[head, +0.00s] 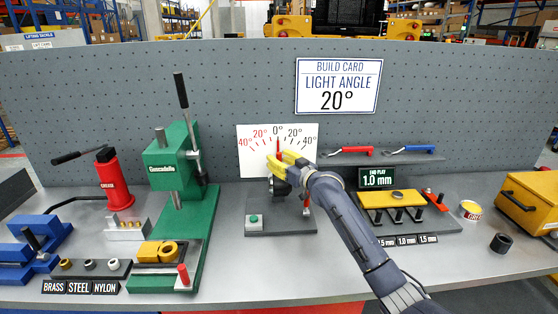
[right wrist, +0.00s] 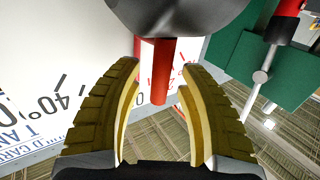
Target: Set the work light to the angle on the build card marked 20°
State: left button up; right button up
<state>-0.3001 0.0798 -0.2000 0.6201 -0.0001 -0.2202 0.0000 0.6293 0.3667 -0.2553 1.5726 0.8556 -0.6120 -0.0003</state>
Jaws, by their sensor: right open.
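The white build card (head: 338,86) on the pegboard reads LIGHT ANGLE 20°. Below it stands a white angle scale (head: 250,165) with 0° at top centre, red marks on the left and black on the right. A thin red pointer (head: 278,143) stands near 0°. The work light is mostly hidden behind my right gripper (head: 279,159), above a grey base (head: 282,222) with a green button. In the right wrist view, the open fingers (right wrist: 161,85) stand either side of a red bar (right wrist: 161,72) below a grey rounded part (right wrist: 170,12); contact is unclear.
Red and blue wrenches (head: 345,150) lie on a shelf.

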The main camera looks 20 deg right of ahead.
grip_shut()
dwell(0.4)
